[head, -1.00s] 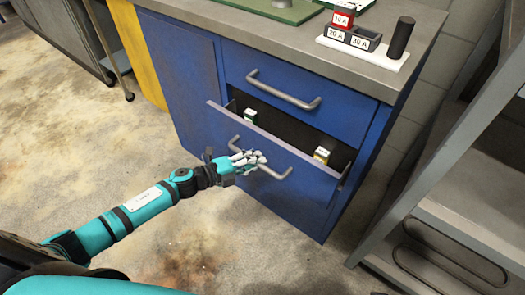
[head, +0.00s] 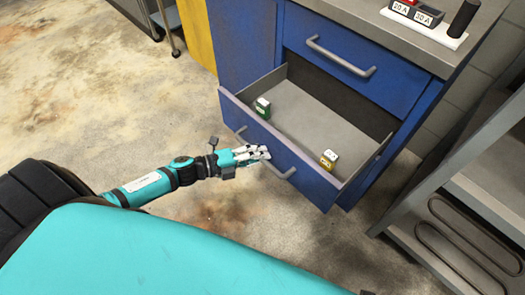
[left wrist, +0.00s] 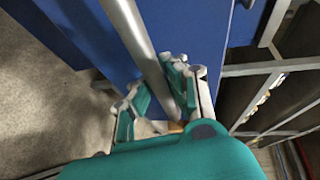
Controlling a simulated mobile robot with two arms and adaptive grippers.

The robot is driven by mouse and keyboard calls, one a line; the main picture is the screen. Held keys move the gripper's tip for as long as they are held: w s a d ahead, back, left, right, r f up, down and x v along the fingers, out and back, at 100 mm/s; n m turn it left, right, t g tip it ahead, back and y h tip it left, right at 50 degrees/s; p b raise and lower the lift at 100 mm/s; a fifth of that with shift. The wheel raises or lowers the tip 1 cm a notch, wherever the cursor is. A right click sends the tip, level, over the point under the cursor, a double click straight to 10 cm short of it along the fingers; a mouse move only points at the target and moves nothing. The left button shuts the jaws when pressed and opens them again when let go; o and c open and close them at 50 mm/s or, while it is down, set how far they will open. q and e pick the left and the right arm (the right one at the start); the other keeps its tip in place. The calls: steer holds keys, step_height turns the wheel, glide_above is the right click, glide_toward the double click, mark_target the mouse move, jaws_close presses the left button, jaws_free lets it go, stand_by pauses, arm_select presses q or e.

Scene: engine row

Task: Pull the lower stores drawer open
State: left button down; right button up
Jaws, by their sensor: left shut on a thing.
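The lower drawer (head: 318,183) of the blue cabinet stands well open, its grey inside in view. A green-and-white item (head: 263,107) and a yellow-and-white item (head: 328,159) stand in it, far apart. My left gripper (head: 262,154) is at the drawer's bar handle (head: 285,172) and is shut on it. In the left wrist view the grey handle (left wrist: 150,60) runs between the fingers of the gripper (left wrist: 155,97), against the blue drawer front. My right gripper is not in view.
The upper drawer (head: 385,75) above is shut. The worktop (head: 440,50) holds a white stand with fuse blocks (head: 414,12) and a black cylinder (head: 464,17). A grey shelf rack (head: 465,205) stands close at the right. Stained floor (head: 90,100) is clear at the left.

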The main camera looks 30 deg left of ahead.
arm_select(q)
steer(key=shift+s+f, duration=0.1)
steer(key=shift+f, duration=0.05)
steer(key=c, duration=1.3)
jaws_free()
steer(key=v, duration=1.2)
steer(key=shift+r, duration=0.25)
